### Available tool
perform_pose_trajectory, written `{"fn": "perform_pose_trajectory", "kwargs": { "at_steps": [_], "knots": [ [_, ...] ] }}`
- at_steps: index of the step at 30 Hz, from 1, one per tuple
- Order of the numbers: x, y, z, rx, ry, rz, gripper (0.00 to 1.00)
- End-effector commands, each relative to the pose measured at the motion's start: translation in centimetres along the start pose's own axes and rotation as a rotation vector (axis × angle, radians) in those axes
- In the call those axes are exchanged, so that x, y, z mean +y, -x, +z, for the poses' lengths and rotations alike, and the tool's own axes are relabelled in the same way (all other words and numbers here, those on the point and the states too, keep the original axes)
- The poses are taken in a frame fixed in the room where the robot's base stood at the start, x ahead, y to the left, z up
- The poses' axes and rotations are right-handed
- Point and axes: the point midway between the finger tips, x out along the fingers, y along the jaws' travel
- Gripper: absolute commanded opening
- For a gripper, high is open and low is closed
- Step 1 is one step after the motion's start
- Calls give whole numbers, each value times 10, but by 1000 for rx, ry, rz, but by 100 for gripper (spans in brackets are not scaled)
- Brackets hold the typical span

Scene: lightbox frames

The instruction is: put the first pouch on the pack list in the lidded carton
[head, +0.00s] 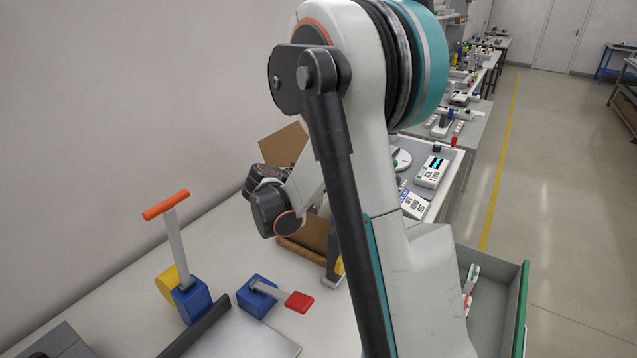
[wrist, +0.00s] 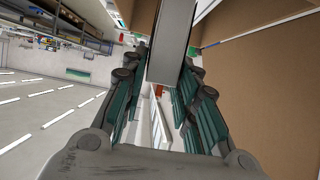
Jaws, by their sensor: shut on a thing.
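The brown carton (head: 311,232) stands on the bench behind my arm in the head view, with a flap (head: 283,145) raised. My arm hides much of it. Brown cardboard also fills the right of the wrist view (wrist: 270,85), close beside my gripper. My gripper (wrist: 165,85) has its teal-padded fingers on both sides of a flat, pale grey thing (wrist: 173,40) and is shut on it. I cannot tell from its face whether this is the first pouch. My fingertips are hidden in the head view. I cannot make out a readable pack list.
An orange-handled lever (head: 172,235) and a blue block with a red lever (head: 258,296) stand at the left front. A grey plate (head: 245,335) lies at the front edge. An open green-edged drawer (head: 522,300) juts out at right. Devices (head: 432,172) stand on the bench beyond.

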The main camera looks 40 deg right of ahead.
Motion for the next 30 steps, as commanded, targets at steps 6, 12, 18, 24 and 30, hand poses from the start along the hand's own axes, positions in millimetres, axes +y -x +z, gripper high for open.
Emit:
{"fn": "perform_pose_trajectory", "kwargs": {
  "at_steps": [6,12,18,24,30],
  "knots": [
    [0,0,0,0,0,0,3],
    [0,-2,5,0,0,0,3],
    [0,-3,7,0,0,0,44],
    [0,-3,7,0,0,0,48],
    [0,-2,5,0,0,0,48]
  ]
}}
